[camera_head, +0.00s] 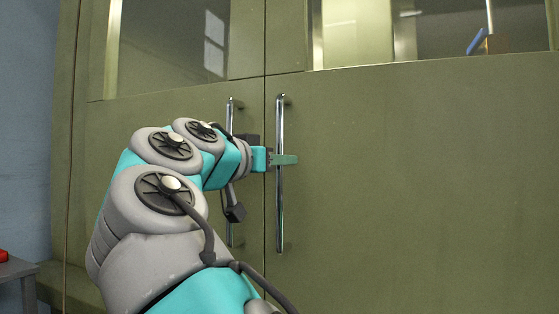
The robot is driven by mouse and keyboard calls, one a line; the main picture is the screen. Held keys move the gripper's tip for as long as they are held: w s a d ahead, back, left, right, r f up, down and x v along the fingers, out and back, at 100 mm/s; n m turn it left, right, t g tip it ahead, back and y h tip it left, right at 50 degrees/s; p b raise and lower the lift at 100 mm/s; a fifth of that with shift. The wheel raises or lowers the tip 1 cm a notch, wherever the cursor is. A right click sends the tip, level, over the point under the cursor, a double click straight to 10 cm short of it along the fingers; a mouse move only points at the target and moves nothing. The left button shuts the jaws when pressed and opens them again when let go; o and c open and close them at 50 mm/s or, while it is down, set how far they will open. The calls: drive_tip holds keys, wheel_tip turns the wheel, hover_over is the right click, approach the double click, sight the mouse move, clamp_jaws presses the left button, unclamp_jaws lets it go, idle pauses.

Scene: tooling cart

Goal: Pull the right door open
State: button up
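The right door (420,170) is a large olive-green panel with a glass window in its upper part. It looks closed, level with the left door along a vertical seam. Its handle (280,220) is a tall chrome bar standing upright near the seam. My gripper (284,160) is at the upper middle of this bar, with a green finger reaching across it to the right. Only one finger shows clearly, and my wrist hides the rest. I cannot tell whether the fingers are pressed on the bar.
The left door (180,105) has its own chrome handle (231,106), partly behind my arm. A blue wall (28,120) is at the far left. A grey table (18,268) with a red object (4,256) stands at the lower left. The area before the right door looks clear.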

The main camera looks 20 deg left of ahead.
clamp_jaws()
idle(1.0)
